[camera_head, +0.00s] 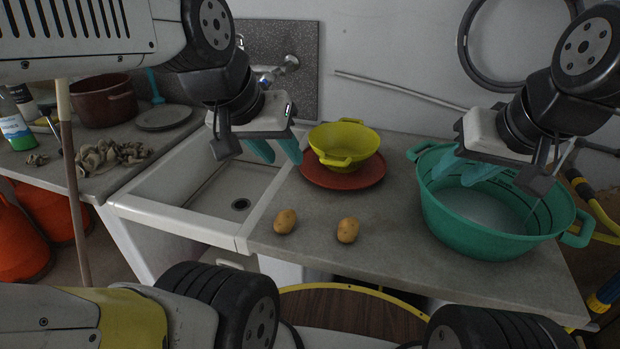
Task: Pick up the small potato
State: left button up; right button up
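Two brown potatoes lie apart on the grey counter near its front edge, just right of the sink: a left potato (285,221) and a right potato (347,230). They look nearly the same size, and I cannot tell for sure which is smaller. My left gripper (278,152) hangs above the sink's right side, behind and above the left potato. Its teal fingers are apart with nothing between them. My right gripper (466,170) is over the left part of the green tub, well right of both potatoes. Its teal fingers appear apart and empty.
A yellow colander (344,140) sits on a red plate (372,178) behind the potatoes. The large green tub (490,240) takes up the counter's right side. The white sink (135,208) is at left. The counter (400,245) around the potatoes is clear.

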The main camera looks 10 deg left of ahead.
aim_at(284, 222)
jog(key=k+j+u, duration=0.15)
jog(key=k+u, duration=0.15)
jog(key=u, duration=0.15)
jog(key=k+j+u, duration=0.25)
jog(key=u, duration=0.2)
jog(key=k, duration=0.05)
